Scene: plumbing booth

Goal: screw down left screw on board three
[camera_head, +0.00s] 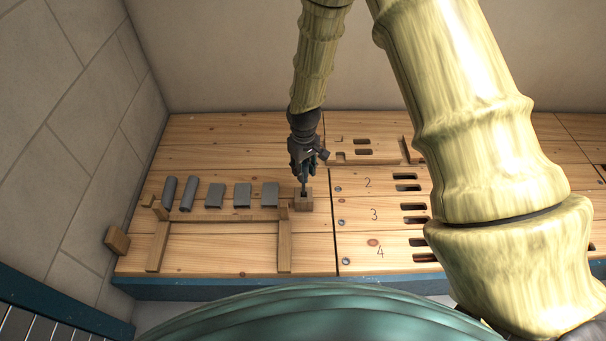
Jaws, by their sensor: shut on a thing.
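Board three (375,228) lies flat on the bench and bears the number 3, between the boards marked 2 (366,196) and 4 (382,265). Its left screw (341,222) is a small grey round head near its left end. My gripper (303,184) points down over a small wooden block (305,202), left of board two and away from the screw. It is shut on a thin dark tool whose lower end meets the block's top; whether the tip is inside the block cannot be told. My arm hides the boards' right ends.
A low wooden rack (220,214) with several grey pieces (243,195) behind its rail stands left of the block. A slotted wooden board (372,150) lies behind board two. A stone wall (80,130) bounds the left side.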

